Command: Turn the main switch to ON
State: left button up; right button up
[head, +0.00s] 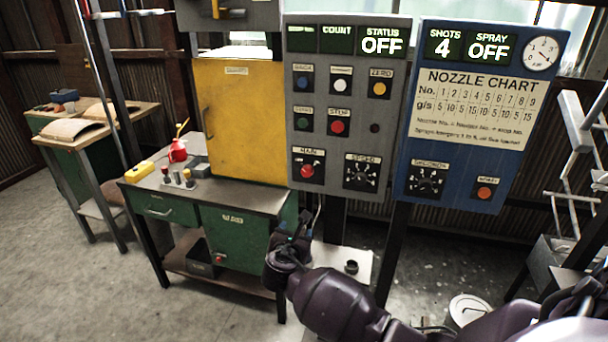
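The main switch (307,171) is a red knob on a dark square plate under a "MAIN" label, low on the left of the grey control panel (352,150). The panel's status display (382,41) reads OFF. My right arm comes in from the lower right, and its dark gripper (303,222) is below the main switch, apart from it in the picture. Its fingers are small and dark, so I cannot tell whether they are open or shut. My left gripper is not in view.
Right of the switch is a speed dial (362,174), with coloured buttons above. A blue panel (478,120) with a nozzle chart stands to the right. A yellow cabinet (238,118) on a green workbench (160,207) is close on the left.

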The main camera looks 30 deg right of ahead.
aim_at(306, 173)
jog(key=w+d+r+n+h, duration=0.1)
jog(key=w+r+n+h, duration=0.25)
jog(key=r, duration=0.55)
jog(key=shift+m, duration=0.35)
jog(key=x, duration=1.1)
jog(key=shift+d, duration=0.1)
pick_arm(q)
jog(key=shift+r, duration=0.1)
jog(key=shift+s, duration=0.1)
pick_arm(e)
jog(key=c, duration=0.9)
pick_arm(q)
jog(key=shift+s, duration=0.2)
pick_arm(e)
jog(key=shift+c, duration=0.2)
